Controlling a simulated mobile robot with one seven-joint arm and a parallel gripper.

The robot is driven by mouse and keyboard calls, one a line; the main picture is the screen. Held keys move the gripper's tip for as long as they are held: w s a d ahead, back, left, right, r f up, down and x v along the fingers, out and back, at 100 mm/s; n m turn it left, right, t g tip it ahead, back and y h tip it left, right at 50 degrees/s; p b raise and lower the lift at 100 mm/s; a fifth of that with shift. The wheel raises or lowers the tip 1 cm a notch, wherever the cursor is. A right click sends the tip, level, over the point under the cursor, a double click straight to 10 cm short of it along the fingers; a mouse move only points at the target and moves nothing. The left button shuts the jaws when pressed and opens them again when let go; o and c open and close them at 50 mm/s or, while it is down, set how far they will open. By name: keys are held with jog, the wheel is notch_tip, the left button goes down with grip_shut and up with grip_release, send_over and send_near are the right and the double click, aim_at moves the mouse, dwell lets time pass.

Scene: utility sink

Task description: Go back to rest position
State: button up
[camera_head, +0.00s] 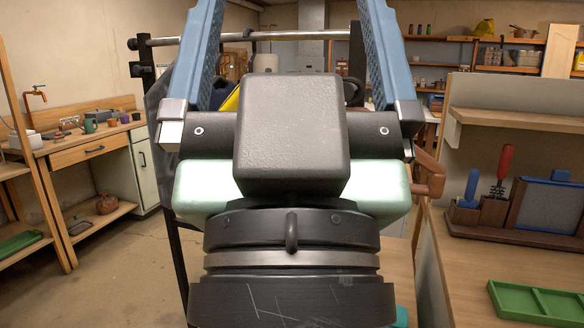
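My gripper (292,12) fills the middle of the head view, close to the camera and pointing up and away. Its two blue fingers stand wide apart, one on each side, and their tips run out past the top edge. I see only the room behind between them, so the visible gap is empty. The gripper's dark body and pale green sides hide much of what lies behind. No separate task object is named.
At right, a worktop bears a green tray (540,303) and a wooden holder (487,212) with tools. A metal rail (270,36) crosses behind my gripper. Floor at left is clear.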

notch_tip(320, 180, up, 18)
jog(key=p, duration=1.6)
